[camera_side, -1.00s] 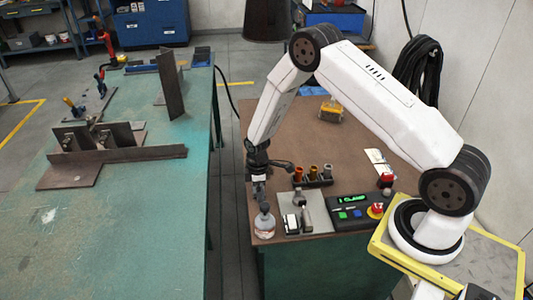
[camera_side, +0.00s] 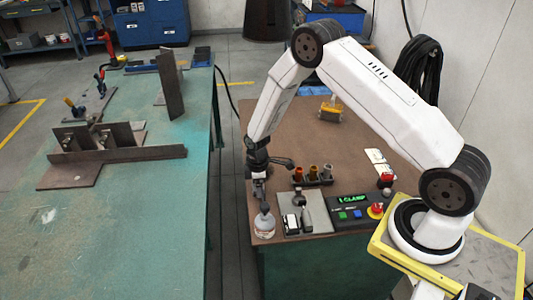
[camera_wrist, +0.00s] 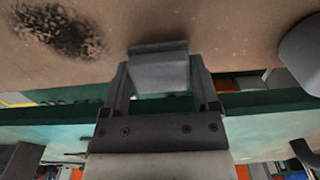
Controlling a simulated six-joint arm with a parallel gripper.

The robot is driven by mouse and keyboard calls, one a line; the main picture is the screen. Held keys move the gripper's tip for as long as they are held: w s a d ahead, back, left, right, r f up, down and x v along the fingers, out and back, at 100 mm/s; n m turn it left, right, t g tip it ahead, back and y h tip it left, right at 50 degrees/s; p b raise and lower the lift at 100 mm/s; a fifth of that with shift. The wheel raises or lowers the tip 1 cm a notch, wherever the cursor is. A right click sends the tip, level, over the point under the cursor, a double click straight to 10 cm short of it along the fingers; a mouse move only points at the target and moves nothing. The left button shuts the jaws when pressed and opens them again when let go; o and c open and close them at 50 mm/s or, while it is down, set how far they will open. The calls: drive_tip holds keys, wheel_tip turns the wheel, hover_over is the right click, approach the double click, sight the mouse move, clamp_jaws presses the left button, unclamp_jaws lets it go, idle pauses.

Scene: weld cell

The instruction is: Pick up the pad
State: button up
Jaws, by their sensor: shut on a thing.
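The pad (camera_wrist: 158,72) shows in the wrist view as a grey block between the two fingers of my gripper (camera_wrist: 160,90). My gripper is shut on it. In the side view my gripper (camera_side: 260,192) points down above the near left corner of the brown table, just behind a pale, rounded jar (camera_side: 265,226). The pad is too small and too covered to make out clearly in that view.
The brown tabletop (camera_side: 283,130) also holds a rack of small cups (camera_side: 313,177), a grey plate (camera_side: 317,214) with small blocks, and a control box (camera_side: 352,212). Left, across a gap, a green bench (camera_side: 120,220) carries steel plates. The middle tabletop is clear.

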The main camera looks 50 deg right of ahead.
drive_tip(key=shift+r, duration=0.5)
drive_tip(key=s+a+r, duration=0.1)
drive_tip(key=s+r, duration=1)
drive_tip(key=s, duration=0.3)
drive_tip(key=shift+a, duration=0.25)
drive_tip(key=shift+w, duration=0.1)
drive_tip(key=w+a+r+m, duration=0.4)
drive_tip(key=w+r+m, duration=0.2)
drive_tip(key=w+m, duration=0.2)
drive_tip(key=shift+a+r+m, duration=0.2)
drive_tip(key=shift+r+m, duration=0.2)
drive_tip(key=shift+m, duration=0.1)
drive_tip(key=shift+d, duration=0.15)
idle(0.8)
